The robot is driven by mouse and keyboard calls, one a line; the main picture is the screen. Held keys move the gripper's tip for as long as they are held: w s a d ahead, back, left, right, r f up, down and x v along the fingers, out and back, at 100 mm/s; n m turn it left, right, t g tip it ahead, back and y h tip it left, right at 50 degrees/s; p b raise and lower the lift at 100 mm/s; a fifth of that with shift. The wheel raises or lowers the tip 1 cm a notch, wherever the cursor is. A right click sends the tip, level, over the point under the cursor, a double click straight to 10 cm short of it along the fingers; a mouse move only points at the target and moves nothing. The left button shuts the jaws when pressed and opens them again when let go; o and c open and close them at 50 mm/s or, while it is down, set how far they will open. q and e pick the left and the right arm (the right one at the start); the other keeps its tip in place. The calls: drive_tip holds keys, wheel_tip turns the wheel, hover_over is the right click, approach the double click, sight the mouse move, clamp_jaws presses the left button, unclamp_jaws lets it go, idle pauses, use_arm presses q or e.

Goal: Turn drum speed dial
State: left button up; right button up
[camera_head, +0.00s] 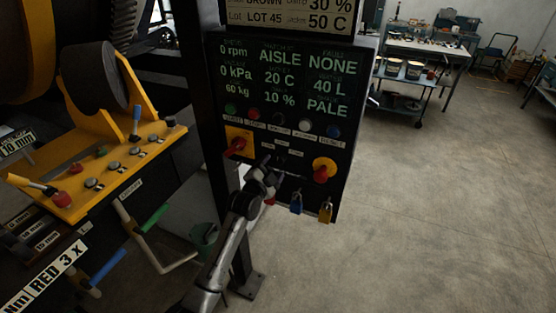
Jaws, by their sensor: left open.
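The black control panel (345,120) stands upright in the middle of the view; its display reads 0 rpm. A red rotary handle on a yellow plate (237,146) sits at its left, and a red knob on a round yellow plate (322,171) at its right. I cannot tell which control is the drum speed dial; the small labels are unreadable. My left gripper (268,172) is open in front of the lower middle of the panel, between these two controls, and hides part of it. I cannot tell whether it touches anything. My right gripper is out of view.
A row of push buttons (279,118) runs under the display. A blue padlock (297,203) and a yellow padlock (325,212) hang at the panel's lower edge. A yellow console (115,168) with levers and knobs stands left. The floor (430,190) at right is clear.

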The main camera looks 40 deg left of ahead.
sight(277, 161)
use_arm(q)
drive_tip(key=shift+x, duration=2.45)
drive_tip(key=shift+c, duration=0.2)
drive_tip(key=c, duration=0.9)
